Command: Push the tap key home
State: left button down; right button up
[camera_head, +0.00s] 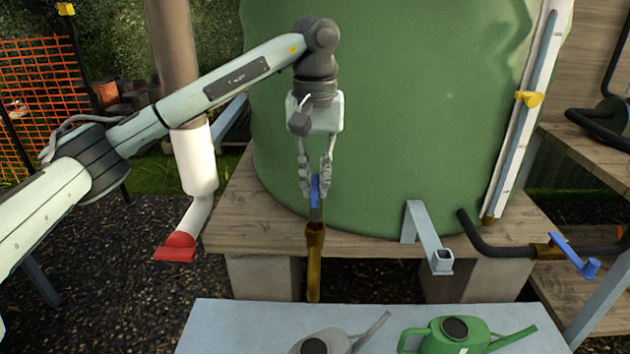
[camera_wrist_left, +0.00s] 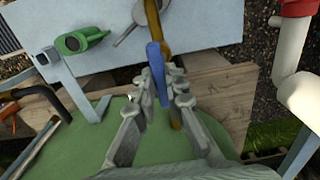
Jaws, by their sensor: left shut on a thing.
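The tap key, seen as a blue bar (camera_head: 315,189), is upright between the fingers of my left gripper (camera_head: 315,185), which is shut on it. In the left wrist view the blue bar (camera_wrist_left: 157,72) runs between the two fingers (camera_wrist_left: 160,88). A short dark grey stem shows below the blue bar in the head view. The brass tap (camera_head: 315,262) is directly under it at the front of the green tank, spout pointing down. The brass (camera_wrist_left: 154,22) also shows past the blue bar in the wrist view. I cannot tell how deep the key sits. My right gripper is out of view.
The green tank (camera_head: 380,110) stands close behind my gripper on a wooden stand (camera_head: 270,205). A pale blue table (camera_head: 240,320) in front holds a grey can (camera_head: 330,343) and a green can (camera_head: 455,335). A white pipe with a red end (camera_head: 178,247) is left; a blue lever (camera_head: 575,258) is right.

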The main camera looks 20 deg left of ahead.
pick_arm(q)
jog(key=shift+f+b, duration=1.3)
jog(key=shift+f, duration=0.5)
dwell(0.9)
jog(key=shift+r, duration=0.1)
dwell(0.4)
jog(key=c, duration=1.5)
grip_release()
notch_tip(320, 180, up, 12)
